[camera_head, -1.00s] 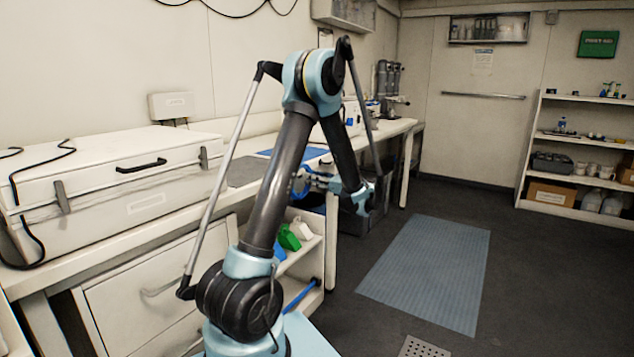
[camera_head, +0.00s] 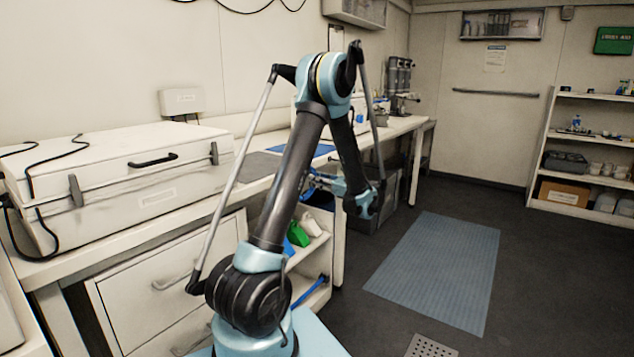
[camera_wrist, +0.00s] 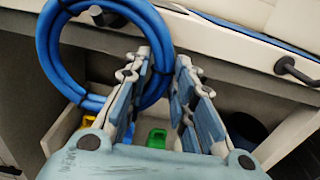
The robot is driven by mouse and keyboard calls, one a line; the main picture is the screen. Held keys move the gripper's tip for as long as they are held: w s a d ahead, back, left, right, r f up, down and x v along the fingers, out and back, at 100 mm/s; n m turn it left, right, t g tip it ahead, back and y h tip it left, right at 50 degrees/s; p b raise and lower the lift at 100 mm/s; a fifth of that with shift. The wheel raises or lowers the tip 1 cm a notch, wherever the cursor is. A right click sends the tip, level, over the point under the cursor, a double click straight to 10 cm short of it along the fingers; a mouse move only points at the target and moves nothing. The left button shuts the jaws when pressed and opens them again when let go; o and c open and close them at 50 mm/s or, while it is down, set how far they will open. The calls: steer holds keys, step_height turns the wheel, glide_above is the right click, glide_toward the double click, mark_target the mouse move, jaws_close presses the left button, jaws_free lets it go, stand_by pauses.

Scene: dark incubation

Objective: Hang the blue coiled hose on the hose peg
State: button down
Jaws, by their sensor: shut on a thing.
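The blue coiled hose (camera_wrist: 50,50) fills the upper left of the wrist view as a round coil. My gripper (camera_wrist: 164,65) is shut on the right side of the coil, which passes between its fingers. A dark peg (camera_wrist: 290,68) sticks out from the pale bench edge at right. Another dark peg-like part (camera_wrist: 98,13) shows within the coil's outline at top left; I cannot tell whether the hose rests on it. In the head view my gripper (camera_head: 318,182) is beside the bench's front edge, and the hose is mostly hidden there.
Below the gripper is an open shelf with a green item (camera_head: 298,234) and a blue one. A white case (camera_head: 110,185) stands on the bench. A grey bin (camera_head: 375,210) is under the bench farther back. The floor around the blue mat (camera_head: 440,270) is clear.

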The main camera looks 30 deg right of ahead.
steer(key=c, duration=1.3)
jaws_free()
steer(key=v, duration=1.2)
steer(key=shift+w, duration=0.1)
